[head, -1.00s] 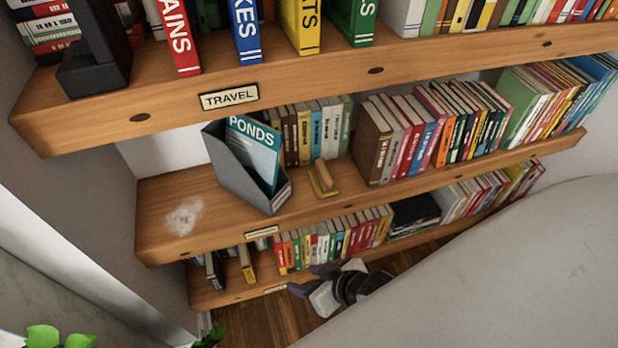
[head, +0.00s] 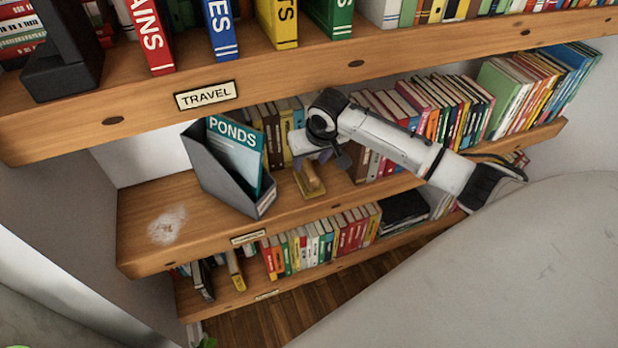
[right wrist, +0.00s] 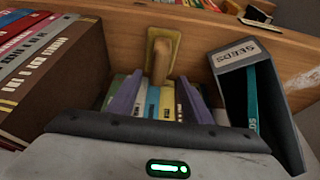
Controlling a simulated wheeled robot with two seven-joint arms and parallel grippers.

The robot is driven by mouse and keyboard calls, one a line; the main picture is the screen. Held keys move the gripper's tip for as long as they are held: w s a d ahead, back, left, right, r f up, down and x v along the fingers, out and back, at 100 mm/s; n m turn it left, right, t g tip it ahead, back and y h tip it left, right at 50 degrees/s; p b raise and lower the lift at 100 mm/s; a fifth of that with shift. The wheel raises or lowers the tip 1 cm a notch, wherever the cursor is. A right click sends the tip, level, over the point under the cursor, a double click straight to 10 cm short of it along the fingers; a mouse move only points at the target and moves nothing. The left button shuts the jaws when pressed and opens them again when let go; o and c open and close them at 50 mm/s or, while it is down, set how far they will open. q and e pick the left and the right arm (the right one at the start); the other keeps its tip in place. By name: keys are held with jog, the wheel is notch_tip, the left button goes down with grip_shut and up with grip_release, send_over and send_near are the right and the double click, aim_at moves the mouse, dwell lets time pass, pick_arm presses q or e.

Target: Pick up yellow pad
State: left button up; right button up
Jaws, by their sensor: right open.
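The yellow pad (head: 309,183) has a tan wooden handle on its back and lies on the middle shelf, between the grey file holder and the brown book. In the right wrist view the pad (right wrist: 174,40) shows beyond the fingertips, with its handle pointing toward me. My right gripper (head: 322,158) is open and empty above and behind the pad, apart from it, and partly hides the books there. Its two purple-grey fingers (right wrist: 160,100) stand apart in the right wrist view. My left gripper is not in view.
The grey file holder (head: 213,178) with the PONDS book stands left of the pad. Books (head: 380,165) line the shelf to the right. The upper shelf (head: 300,75) hangs above. The shelf's left end is clear apart from a white smudge (head: 167,225).

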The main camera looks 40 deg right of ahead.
aim_at(308, 167)
jog(key=shift+s+x, duration=0.1)
jog(key=shift+x, duration=1.4)
jog(key=shift+s+x, duration=0.15)
jog(key=shift+x, duration=1.4)
jog(key=shift+d, duration=0.1)
grip_shut()
jog(key=shift+r, duration=0.55)
notch_tip(308, 167, up, 3)
jog(key=shift+f, duration=0.2)
jog(key=s+a, duration=0.4)
jog(key=s, duration=1.3)
jog(key=w+a+r+n, duration=0.1)
jog(key=a+r, duration=0.2)
jog(key=r, duration=0.4)
jog(key=a+r+n, duration=0.1)
jog(key=a+r, duration=0.3)
jog(key=r, duration=0.4)
jog(key=w+a+r+y, duration=0.1)
jog(key=a+r, duration=0.3)
jog(key=r, duration=0.3)
jog(key=shift+w+r+n, duration=0.2)
jog(key=shift+w+n, duration=0.1)
jog(key=shift+n, duration=0.1)
